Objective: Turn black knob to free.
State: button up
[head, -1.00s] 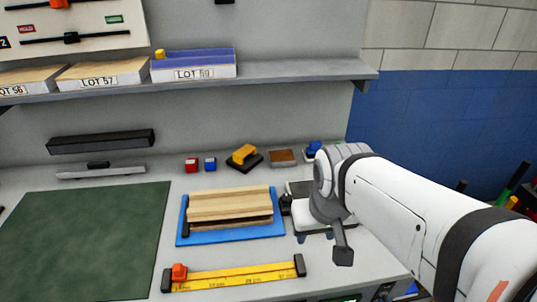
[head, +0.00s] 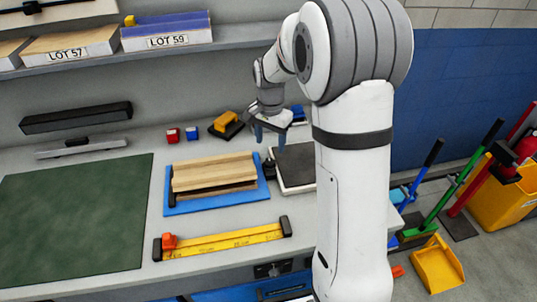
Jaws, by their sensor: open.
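A small black knob-like part (head: 269,168) stands between the right end of the blue board (head: 215,204) and a dark-topped plate (head: 296,166). I cannot read any marking on it or tell which way it is turned. My gripper (head: 268,140) is above and behind this part in the head view, pointing down, with its bluish fingers apart and nothing seen between them. I cannot tell the exact height gap. Another dark fitting (head: 272,270) sits on the bench's front face; its details are too small to tell.
Wooden strips (head: 213,173) lie on the blue board. A yellow ruler with an orange slider (head: 222,242) lies in front. Red and blue blocks and a yellow-handled black block (head: 227,124) stand behind. The green mat (head: 70,225) is clear.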

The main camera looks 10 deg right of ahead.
aim_at(270, 161)
notch_tip(270, 161, down, 8)
jog(key=shift+r+p, duration=0.2)
jog(key=shift+p, duration=0.1)
jog(key=shift+c, duration=0.5)
jog(key=c, duration=0.9)
